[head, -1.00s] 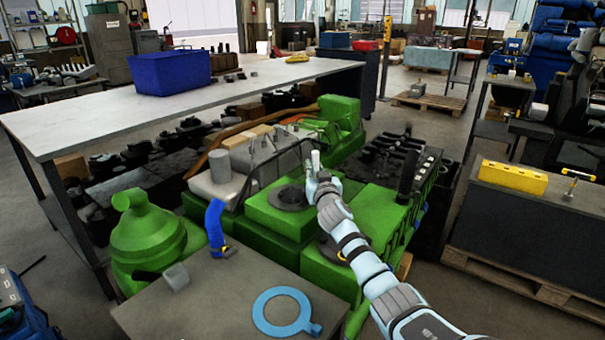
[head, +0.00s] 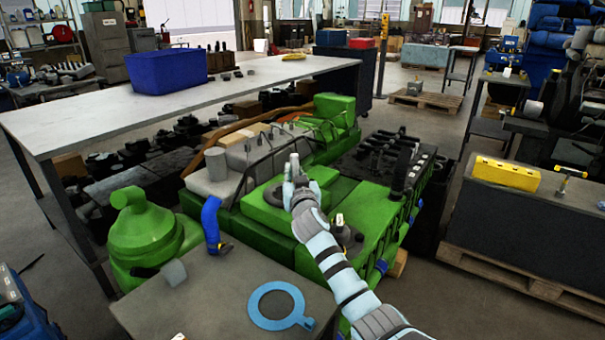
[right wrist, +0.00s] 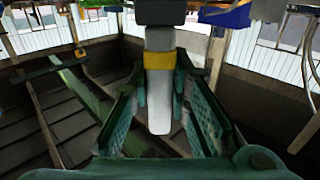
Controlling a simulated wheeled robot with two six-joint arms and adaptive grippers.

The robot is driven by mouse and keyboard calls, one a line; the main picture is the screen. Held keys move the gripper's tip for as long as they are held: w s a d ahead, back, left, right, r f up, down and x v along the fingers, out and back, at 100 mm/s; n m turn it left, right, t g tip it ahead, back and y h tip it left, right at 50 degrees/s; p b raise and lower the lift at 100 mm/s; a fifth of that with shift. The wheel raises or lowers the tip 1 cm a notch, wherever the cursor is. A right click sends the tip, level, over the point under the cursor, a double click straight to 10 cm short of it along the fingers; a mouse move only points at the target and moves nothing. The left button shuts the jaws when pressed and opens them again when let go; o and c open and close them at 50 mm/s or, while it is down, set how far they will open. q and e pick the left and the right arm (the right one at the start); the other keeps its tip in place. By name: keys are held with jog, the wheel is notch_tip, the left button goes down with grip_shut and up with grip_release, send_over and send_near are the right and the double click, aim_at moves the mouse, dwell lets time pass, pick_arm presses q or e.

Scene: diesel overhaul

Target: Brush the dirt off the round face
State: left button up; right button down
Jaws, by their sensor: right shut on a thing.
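My right gripper (head: 296,184) is shut on a brush (right wrist: 160,105), its pale grey handle upright between the two green fingers in the right wrist view. The brush has a yellow band and a dark end at the top of that view. Its top shows pale above the gripper in the head view. The round face (head: 272,196) is a dark disc on top of the green engine block (head: 258,214). The gripper is over its right side and hides part of it. I cannot tell whether the brush touches it. My left gripper is not in view.
A grey table (head: 215,300) in front carries a light blue ring (head: 256,308) and a small grey block (head: 174,273). A blue hose piece (head: 211,222) stands at its far edge. A long workbench (head: 240,88) with a blue bin (head: 167,70) stands behind. Engine studs and pipes rise nearby.

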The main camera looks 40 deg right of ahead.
aim_at(293, 154)
jog(key=r+p, duration=0.2)
jog(key=r, duration=0.1)
jog(key=shift+w+a, duration=0.1)
jog(key=shift+w, duration=0.1)
jog(key=shift+r+p, duration=1.5)
jog(key=shift+r, duration=0.35)
